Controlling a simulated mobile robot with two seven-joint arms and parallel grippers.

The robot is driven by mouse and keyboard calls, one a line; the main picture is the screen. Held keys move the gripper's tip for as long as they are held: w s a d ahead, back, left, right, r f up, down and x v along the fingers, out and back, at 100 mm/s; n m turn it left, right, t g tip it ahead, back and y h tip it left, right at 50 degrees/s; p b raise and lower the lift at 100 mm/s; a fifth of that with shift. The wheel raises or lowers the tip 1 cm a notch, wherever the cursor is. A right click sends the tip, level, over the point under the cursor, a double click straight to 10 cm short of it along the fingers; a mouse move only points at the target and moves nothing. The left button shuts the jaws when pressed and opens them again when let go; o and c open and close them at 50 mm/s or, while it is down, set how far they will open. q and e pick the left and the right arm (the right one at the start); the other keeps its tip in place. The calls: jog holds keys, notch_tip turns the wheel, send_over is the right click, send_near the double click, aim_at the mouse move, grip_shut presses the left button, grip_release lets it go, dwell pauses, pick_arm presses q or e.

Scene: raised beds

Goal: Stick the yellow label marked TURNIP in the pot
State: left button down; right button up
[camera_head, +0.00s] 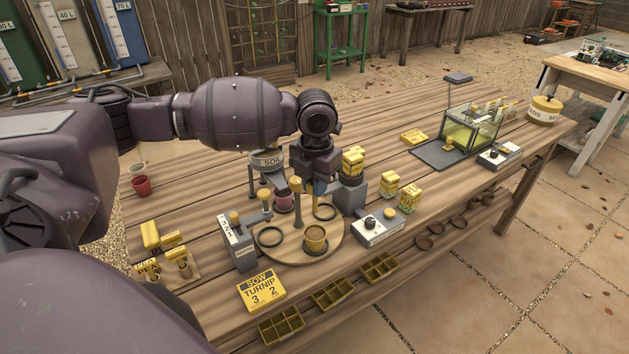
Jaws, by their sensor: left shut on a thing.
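My left gripper (313,186) points down over the back of a round wooden turntable (276,251). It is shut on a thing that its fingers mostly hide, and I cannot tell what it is. A yellow-topped post (296,187) stands close to its left. A yellow-brown pot (315,238) with dark filling sits at the turntable's front. I cannot read TURNIP on any label. My right gripper is not in view.
Divided yellow trays (333,293) line the front edge. A red cup (142,187) stands at left. A glass case (472,130) stands farther right.

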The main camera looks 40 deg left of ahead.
aim_at(315, 212)
pick_arm(q)
jog(key=shift+f, duration=0.3)
jog(key=shift+f+b, duration=1.6)
jog(key=shift+f, duration=0.2)
jog(key=shift+f+b, duration=0.55)
jog(key=shift+f, duration=0.3)
jog(key=shift+f, duration=0.15)
jog(key=shift+p, duration=0.45)
jog(key=shift+f+b, duration=0.65)
jog(key=shift+f, duration=1.7)
dwell(0.6)
